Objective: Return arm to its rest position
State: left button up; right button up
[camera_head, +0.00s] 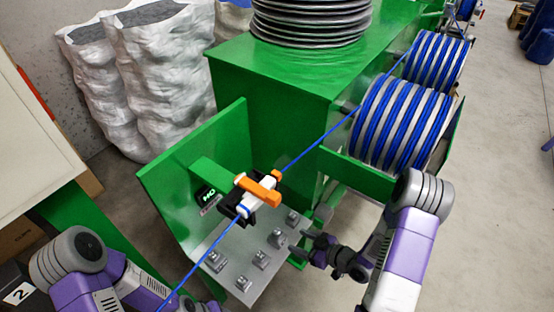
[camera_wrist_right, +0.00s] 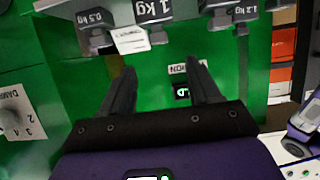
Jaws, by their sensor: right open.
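My right arm (camera_head: 405,240) comes in from the lower right. Its dark right gripper (camera_head: 304,247) is at the right side of the grey plate with weights. In the right wrist view its two fingers (camera_wrist_right: 165,78) stand apart with nothing between them. My left arm (camera_head: 75,265) is at the lower left; its gripper is not visible. A blue cable (camera_head: 320,140) runs from the large reel through an orange-and-black clamp device (camera_head: 259,190), then down to the bottom edge.
A green machine (camera_head: 275,80) fills the middle. Several small weights (camera_head: 261,258) sit on its grey plate; labelled weights (camera_wrist_right: 152,10) show in the wrist view. Blue-and-grey cable reels (camera_head: 400,120) stand right, white sacks (camera_head: 165,70) back left.

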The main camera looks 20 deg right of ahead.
jog(key=s+a+f+m+g+h+p, duration=0.4)
jog(key=s+a+f+m+g, duration=0.3)
jog(key=s+a+m+g, duration=0.3)
jog(key=shift+s+a+p, duration=0.4)
jog(key=shift+s, duration=0.7)
